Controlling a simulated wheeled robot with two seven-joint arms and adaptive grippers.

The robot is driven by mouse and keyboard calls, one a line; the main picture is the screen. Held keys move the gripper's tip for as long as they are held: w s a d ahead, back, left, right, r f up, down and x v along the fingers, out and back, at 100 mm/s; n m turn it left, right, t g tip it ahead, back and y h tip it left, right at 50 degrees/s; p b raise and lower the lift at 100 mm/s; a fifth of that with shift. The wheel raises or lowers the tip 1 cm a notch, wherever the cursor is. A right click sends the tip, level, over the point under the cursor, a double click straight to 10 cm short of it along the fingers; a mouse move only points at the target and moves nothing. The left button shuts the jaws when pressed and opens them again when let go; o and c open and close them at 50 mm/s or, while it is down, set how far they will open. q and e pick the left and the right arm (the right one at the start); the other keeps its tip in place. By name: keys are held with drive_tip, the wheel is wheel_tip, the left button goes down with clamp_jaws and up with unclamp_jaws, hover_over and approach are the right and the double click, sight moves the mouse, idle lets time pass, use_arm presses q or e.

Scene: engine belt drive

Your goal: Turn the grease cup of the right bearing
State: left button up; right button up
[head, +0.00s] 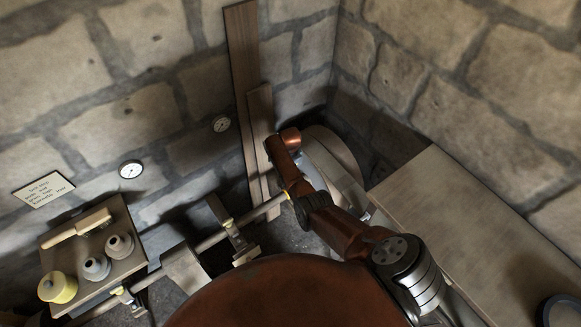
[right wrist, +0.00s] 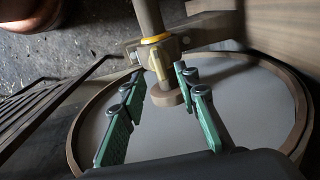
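In the right wrist view, a grey shaft (right wrist: 147,15) with a yellow ring (right wrist: 155,38) runs into a metal bearing (right wrist: 172,46). A small brass-coloured piece (right wrist: 158,66), seemingly its grease cup, stands on the bearing. My right gripper (right wrist: 158,76) is open, with green-padded fingers on either side of the cup in the picture. I see a gap on both sides; whether the cup is at fingertip depth I cannot tell. In the head view my right arm covers this bearing and the gripper. My left gripper is not in view.
A large pulley (head: 334,151) stands just beyond my right arm. Bearing supports stand along the shaft (head: 208,243). A shelf (head: 128,266) at left holds a yellow pot (head: 57,287), two grey cups and a brush-like tool. A bench (head: 455,225) is at right. Planks (head: 242,70) lean against the wall.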

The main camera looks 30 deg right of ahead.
wheel_tip(320, 180, up, 7)
idle(0.3)
idle(0.5)
